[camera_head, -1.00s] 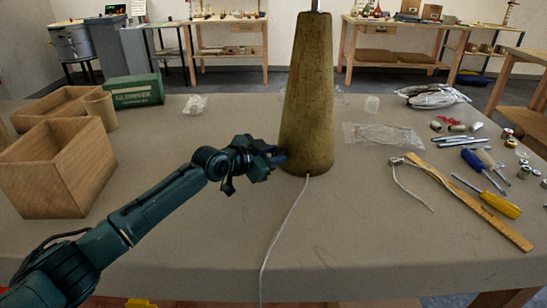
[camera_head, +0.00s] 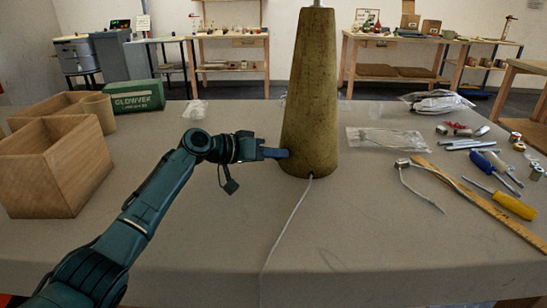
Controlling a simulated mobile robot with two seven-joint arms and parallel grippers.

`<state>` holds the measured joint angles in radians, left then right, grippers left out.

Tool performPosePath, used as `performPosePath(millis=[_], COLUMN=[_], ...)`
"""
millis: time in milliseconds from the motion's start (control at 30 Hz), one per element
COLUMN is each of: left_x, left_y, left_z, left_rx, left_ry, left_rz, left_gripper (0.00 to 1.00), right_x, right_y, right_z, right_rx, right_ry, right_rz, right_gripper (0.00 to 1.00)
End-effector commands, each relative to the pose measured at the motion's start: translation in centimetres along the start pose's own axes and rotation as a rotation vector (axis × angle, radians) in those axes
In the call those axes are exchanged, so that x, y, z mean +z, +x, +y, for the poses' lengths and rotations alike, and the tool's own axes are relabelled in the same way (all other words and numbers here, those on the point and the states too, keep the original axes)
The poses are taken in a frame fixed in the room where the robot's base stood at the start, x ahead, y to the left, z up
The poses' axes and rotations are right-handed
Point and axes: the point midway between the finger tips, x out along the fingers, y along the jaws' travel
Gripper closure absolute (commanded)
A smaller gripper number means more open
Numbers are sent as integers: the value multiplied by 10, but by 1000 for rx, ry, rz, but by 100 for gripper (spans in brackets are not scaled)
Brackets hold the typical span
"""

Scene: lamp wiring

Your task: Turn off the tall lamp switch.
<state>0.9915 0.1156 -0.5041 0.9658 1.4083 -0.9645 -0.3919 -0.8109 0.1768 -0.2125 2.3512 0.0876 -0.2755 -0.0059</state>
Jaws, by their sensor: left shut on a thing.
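The tall lamp (camera_head: 311,95) stands upright on the table, with a tapered, mottled brown body and a metal rod at the top. A white cord (camera_head: 289,217) runs from its foot towards the table's front edge. My left gripper (camera_head: 283,154) reaches in from the left, with its fingertips at the lower left side of the lamp. It is shut on a small part there, at the place of the lamp switch. The fingers hide that part, so the switch's position cannot be seen. My right gripper is not in view.
Wooden boxes (camera_head: 52,170) and a green box (camera_head: 135,97) stand at the left. A clear bag (camera_head: 385,139), a wooden ruler (camera_head: 470,197), screwdrivers (camera_head: 513,206) and small parts lie at the right. The table front is mostly clear.

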Motion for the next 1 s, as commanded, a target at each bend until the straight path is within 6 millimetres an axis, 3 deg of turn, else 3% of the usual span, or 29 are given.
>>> performPosePath(millis=[300, 867, 900, 1000], left_x=[2, 2, 2, 2], left_y=[1, 1, 1, 1], left_z=[-1, -1, -1, -1], left_rx=[50, 61, 61, 61], left_ry=[-123, -150, -150, -149], left_rz=[-4, -4, -4, -4], left_gripper=[98, 98, 74, 66], right_x=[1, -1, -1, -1], right_y=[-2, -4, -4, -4], right_z=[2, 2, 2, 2], right_rx=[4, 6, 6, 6], right_ry=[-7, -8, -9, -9], right_rz=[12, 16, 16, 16], right_gripper=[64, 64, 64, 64])
